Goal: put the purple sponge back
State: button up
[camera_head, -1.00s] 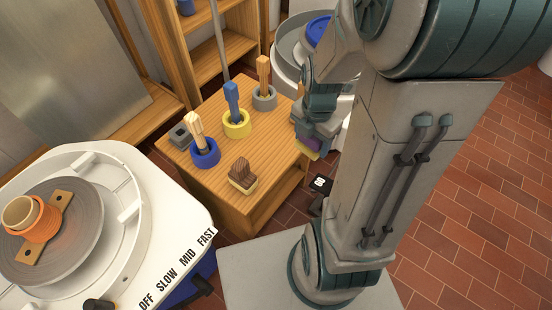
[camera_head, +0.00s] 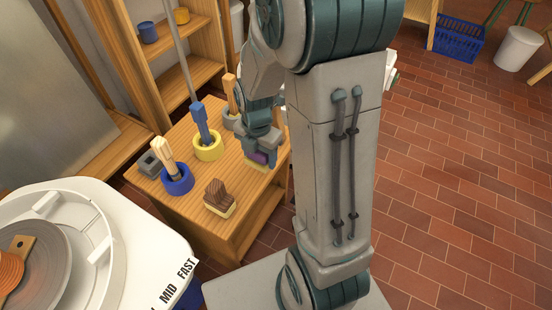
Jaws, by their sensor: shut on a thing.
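My gripper (camera_head: 262,146) is at the right side of the low wooden table (camera_head: 196,224), shut on the purple sponge. Only a small part of the purple sponge (camera_head: 260,157) shows below the jaws, with a pale yellow strip along its underside. It is over or very near the right part of the tabletop; I cannot tell whether it touches. My arm hides the table's far right corner.
A pottery wheel (camera_head: 60,235) stands at left. Brick floor is open at right.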

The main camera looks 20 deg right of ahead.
aim_at(251, 170)
jog(key=w+a+f, duration=0.1)
jog(key=w+a+f+b, duration=0.1)
jog(key=w, duration=0.1)
jog(key=shift+a+f, duration=0.1)
jog(key=shift+f, duration=0.15)
jog(key=shift+s+f+b, duration=0.1)
jog(key=shift+f+b, duration=0.2)
jog(key=shift+f, duration=1.25)
jog(key=shift+f+b, duration=0.2)
jog(key=shift+b, duration=0.15)
jog(key=o, duration=0.9)
